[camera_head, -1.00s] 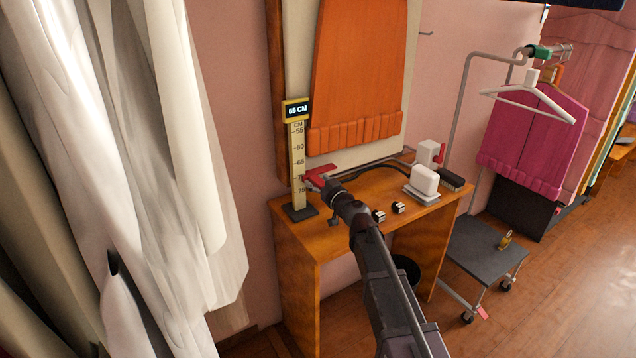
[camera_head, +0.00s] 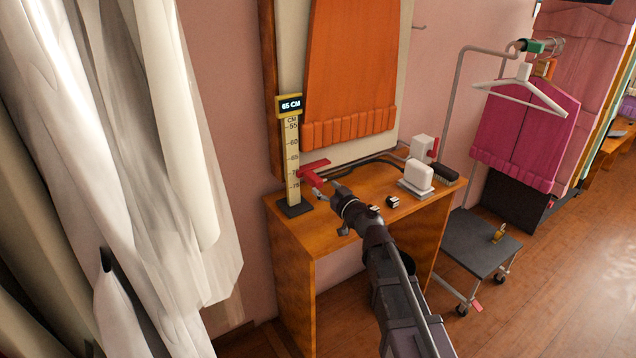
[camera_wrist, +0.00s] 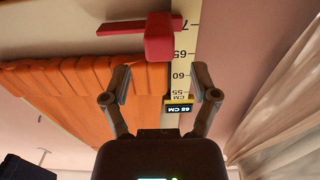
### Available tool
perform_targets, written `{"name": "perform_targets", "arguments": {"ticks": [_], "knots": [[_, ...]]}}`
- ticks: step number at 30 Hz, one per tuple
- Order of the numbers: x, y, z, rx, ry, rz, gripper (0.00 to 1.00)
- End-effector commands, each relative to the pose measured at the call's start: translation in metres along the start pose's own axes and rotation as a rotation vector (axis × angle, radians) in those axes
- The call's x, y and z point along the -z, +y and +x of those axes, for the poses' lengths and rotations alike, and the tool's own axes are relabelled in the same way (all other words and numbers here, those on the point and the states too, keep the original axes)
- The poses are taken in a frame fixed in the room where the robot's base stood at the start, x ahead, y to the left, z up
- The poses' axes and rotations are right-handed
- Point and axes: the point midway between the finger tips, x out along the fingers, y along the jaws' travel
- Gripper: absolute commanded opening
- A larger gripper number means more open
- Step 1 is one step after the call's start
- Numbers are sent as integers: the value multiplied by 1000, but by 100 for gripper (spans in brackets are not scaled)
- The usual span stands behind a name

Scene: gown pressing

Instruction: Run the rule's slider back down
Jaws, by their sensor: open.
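The upright yellow rule (camera_head: 292,150) stands on a dark base at the left end of the wooden desk. Its display (camera_head: 290,105) at the top reads 65 CM. The red slider (camera_head: 313,170) sits low on the rule, near the 70 mark, and sticks out to the right. My gripper (camera_head: 326,192) is beside the slider's outer end, open and empty. In the wrist view, which shows the rule upside down, the slider's red block (camera_wrist: 158,38) lies beyond and between my spread fingertips (camera_wrist: 160,72), apparently apart from them.
The desk (camera_head: 280,225) also holds a white block on a plate (camera_head: 418,178), a dark brush (camera_head: 445,173) and small dark-and-white pieces. An orange panel (camera_head: 350,70) hangs behind. White curtains (camera_head: 150,150) hang at left. A low wheeled trolley (camera_head: 475,243) stands at right.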

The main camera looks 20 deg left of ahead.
Motion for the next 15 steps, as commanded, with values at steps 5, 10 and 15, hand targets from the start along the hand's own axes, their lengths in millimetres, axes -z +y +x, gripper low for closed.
{"name": "perform_targets", "arguments": {"ticks": [5, 10, 15], "knots": [[0, -1, -29, -2, 0, 0, 77], [0, -1, -42, 0, 0, 0, 77], [0, 0, -46, 1, 0, 0, 77]]}}
